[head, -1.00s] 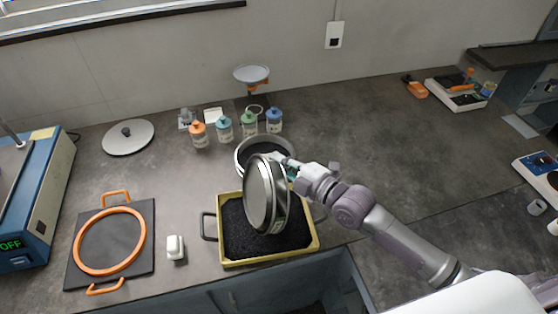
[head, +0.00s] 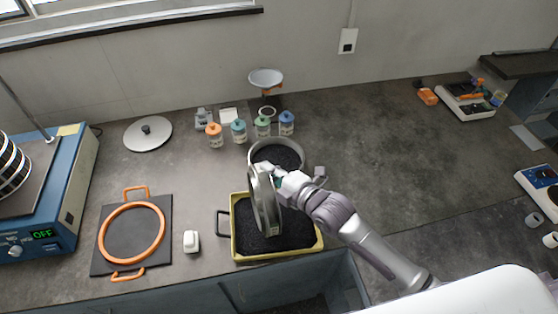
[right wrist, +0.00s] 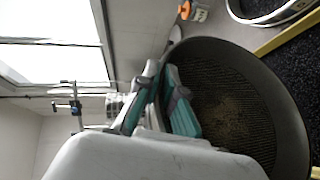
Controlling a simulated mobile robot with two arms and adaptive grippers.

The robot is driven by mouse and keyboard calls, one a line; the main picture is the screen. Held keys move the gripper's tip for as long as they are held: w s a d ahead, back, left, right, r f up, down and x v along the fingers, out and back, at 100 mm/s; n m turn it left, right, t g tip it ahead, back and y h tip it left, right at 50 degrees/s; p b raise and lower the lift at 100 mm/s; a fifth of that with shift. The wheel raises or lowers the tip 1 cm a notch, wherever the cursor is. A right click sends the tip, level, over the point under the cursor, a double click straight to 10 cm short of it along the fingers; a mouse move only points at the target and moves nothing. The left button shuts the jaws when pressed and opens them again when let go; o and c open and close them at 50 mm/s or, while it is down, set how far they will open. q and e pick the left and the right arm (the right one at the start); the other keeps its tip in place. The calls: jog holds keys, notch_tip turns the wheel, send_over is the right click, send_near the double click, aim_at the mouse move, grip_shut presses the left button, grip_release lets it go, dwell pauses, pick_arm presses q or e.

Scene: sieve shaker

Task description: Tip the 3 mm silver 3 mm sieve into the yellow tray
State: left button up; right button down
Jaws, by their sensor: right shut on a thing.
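The silver sieve (head: 262,205) is tipped up on edge above the yellow tray (head: 282,256) in the head view, seen almost edge-on. My right gripper (head: 277,181) is shut on its rim from the right. In the right wrist view, the sieve's mesh (right wrist: 235,105) shows with a thin brownish residue, and the teal fingers (right wrist: 160,102) grip its wall. The tray holds dark granular material; part of it is hidden behind the sieve. I cannot read the sieve's size label. My left gripper is not in view.
A round silver pan (head: 295,147) with dark contents stands just behind the tray. Several lidded jars (head: 239,132) stand behind it.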

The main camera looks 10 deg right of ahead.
jog(key=shift+a+r+p, duration=0.3)
jog(key=shift+a, duration=0.3)
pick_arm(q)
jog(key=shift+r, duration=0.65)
pick_arm(e)
jog(key=shift+f, duration=0.1)
jog(key=shift+a+n+p, duration=0.35)
jog(key=shift+n+p, duration=0.05)
jog(key=shift+p, duration=0.05)
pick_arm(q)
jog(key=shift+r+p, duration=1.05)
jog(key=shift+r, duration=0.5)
pick_arm(e)
jog(key=a+n+h, duration=0.2)
jog(key=a, duration=0.4)
jog(key=shift+s+a+f+n+g+h, duration=0.15)
jog(key=shift+s+a+n+g+h, duration=0.15)
jog(key=shift+n+g, duration=0.1)
